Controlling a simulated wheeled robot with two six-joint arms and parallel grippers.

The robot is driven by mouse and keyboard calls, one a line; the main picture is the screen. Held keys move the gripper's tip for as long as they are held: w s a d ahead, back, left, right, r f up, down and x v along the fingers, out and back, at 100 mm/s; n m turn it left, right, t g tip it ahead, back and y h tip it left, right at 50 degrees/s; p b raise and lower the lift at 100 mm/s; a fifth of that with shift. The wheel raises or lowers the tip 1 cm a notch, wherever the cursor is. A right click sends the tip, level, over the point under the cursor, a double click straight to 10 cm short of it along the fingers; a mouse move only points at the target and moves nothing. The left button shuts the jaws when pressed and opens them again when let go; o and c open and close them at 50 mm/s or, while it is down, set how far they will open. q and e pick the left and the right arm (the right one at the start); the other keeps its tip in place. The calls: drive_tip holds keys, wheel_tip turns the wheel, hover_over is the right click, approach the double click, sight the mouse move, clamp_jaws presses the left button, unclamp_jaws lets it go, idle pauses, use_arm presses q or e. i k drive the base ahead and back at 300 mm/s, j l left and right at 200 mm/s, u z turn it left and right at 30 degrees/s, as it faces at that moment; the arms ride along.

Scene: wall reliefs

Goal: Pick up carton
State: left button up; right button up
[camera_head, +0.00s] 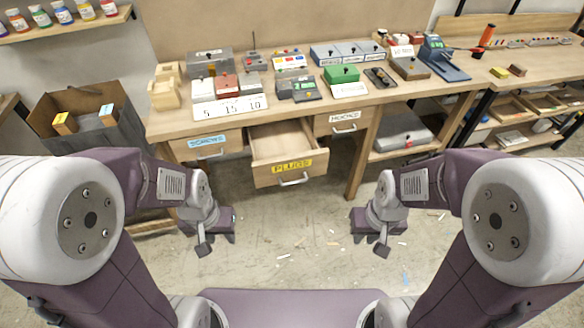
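A large open carton (93,104), brown inside with dark grey outer sides, stands on the floor at the left, beside the workbench. Two small light-wood blocks with coloured tops sit at its near left and right, and I cannot tell whether they are fixed to it. Its lower part is partly hidden by my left arm. My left gripper (217,242) hangs low over the floor, right of the carton and apart from it. My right gripper (370,242) hangs over the floor further right, far from the carton. I see nothing held in either, but their finger gaps are unclear.
The workbench (300,113) runs across the back, crowded with small boxes and devices. An open drawer (288,165) labelled "PLUGS" juts out. A shelf (70,27) with jars is at upper left. A second bench (500,76) stands at right. The floor (300,235) between my grippers holds only small scraps.

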sight(64, 124)
drive_tip(key=j+u, duration=0.15)
drive_tip(key=j, duration=0.2)
drive_tip(key=i+j+u, duration=0.1)
drive_tip(key=j, duration=0.2)
drive_tip(key=i+j+u, duration=0.15)
drive_tip(key=j, duration=0.2)
drive_tip(key=i+j+u, duration=0.1)
drive_tip(key=j, duration=0.2)
